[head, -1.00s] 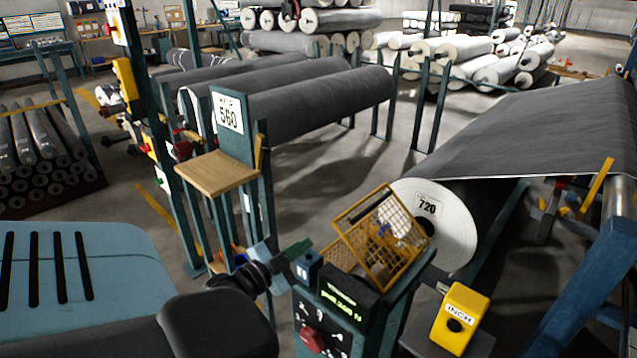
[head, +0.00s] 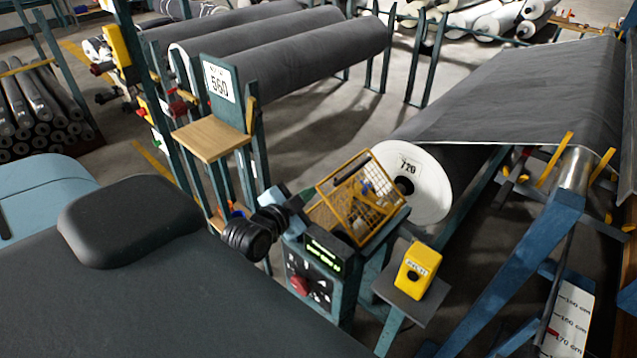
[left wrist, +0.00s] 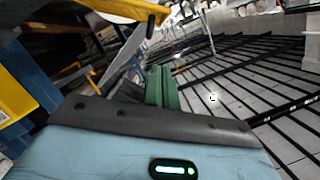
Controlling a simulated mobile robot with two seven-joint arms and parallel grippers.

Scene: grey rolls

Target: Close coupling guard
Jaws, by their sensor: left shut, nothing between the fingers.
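The coupling guard (head: 362,198) is a yellow mesh cover on top of the control stand. Its mesh panel stands tilted up, with a dark bar along its upper edge. Blue and grey parts show through the mesh. My left gripper (head: 306,196) is just left of the guard, above the stand's left side, and looks apart from it. In the left wrist view its green fingers (left wrist: 162,86) are together with nothing between them. A yellow part with a dark end (left wrist: 125,9), likely the guard, shows at the top there. My right gripper is out of view.
The control stand (head: 318,274) has a green display and a red knob. A yellow button box (head: 416,270) sits on a plate to its right. A white-ended roll (head: 428,190) is close behind the guard. A post with a wooden shelf (head: 213,140) stands left of my gripper.

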